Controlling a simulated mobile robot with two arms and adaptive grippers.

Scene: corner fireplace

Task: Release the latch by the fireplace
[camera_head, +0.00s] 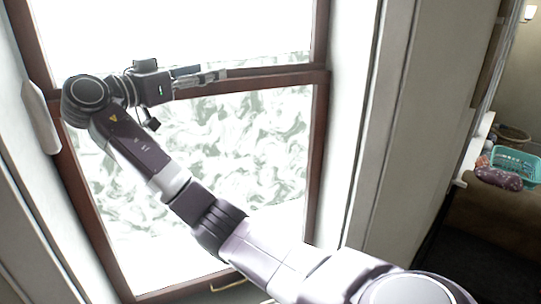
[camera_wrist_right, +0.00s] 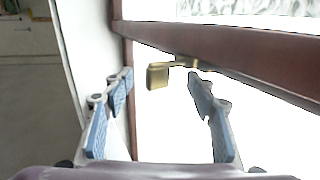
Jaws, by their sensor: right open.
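The latch (camera_wrist_right: 158,76) is a small brass piece on the reddish-brown window rail (camera_wrist_right: 225,48), with a short arm reaching right. It shows in the right wrist view, in the gap between my fingertips, with no finger visibly touching it. In the head view I cannot make it out near the gripper. My right gripper (camera_head: 200,77) is at the middle rail of the window, pointing right along it. Its blue-padded fingers are spread on both sides of the latch in the wrist view. My left gripper is out of view.
The tall window (camera_head: 208,150) has a brown wooden frame and bright, patterned glass. A brass handle (camera_head: 228,286) is on its bottom rail. Pale walls flank it. A turquoise basket (camera_head: 516,166) and a purple item (camera_head: 498,179) lie at far right.

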